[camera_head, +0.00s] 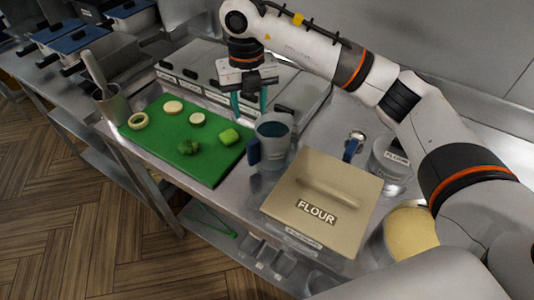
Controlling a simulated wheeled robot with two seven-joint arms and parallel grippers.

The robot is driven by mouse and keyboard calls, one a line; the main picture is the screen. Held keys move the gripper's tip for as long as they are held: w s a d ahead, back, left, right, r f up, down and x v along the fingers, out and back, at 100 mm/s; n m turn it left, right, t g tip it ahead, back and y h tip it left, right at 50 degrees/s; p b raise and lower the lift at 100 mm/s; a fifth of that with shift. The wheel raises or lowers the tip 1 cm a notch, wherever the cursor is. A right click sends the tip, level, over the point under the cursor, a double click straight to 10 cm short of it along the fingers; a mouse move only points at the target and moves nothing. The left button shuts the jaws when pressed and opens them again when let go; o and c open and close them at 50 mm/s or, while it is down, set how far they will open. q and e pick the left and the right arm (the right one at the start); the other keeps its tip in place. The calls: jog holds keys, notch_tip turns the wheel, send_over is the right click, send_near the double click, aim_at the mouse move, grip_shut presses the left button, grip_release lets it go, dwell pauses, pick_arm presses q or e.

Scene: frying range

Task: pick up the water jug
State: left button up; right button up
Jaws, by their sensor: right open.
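The water jug (271,150) is a translucent grey-blue jug with a dark blue handle (253,152) on its left side. It stands upright on the metal counter, between the green cutting board and the flour box. My right gripper (250,106) points down just behind and above the jug's rim, a little to its left. Its two teal fingers are spread apart with nothing between them. I cannot tell whether a finger touches the jug. My left gripper does not show.
A green cutting board (163,150) with cut vegetables lies left of the jug. A beige flour box (350,190) stands close on its right. A metal container (113,106) holding a utensil stands at the far left. A yellow-filled bowl (411,233) is at the right.

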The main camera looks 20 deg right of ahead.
aim_at(254, 146)
jog(key=f+p, duration=0.1)
jog(key=f, duration=0.3)
jog(key=f+p, duration=0.2)
jog(key=f, duration=0.2)
jog(key=s+f+p, duration=0.1)
jog(key=f, duration=0.3)
jog(key=shift+d+f, duration=0.2)
jog(key=shift+f, duration=0.15)
grip_shut()
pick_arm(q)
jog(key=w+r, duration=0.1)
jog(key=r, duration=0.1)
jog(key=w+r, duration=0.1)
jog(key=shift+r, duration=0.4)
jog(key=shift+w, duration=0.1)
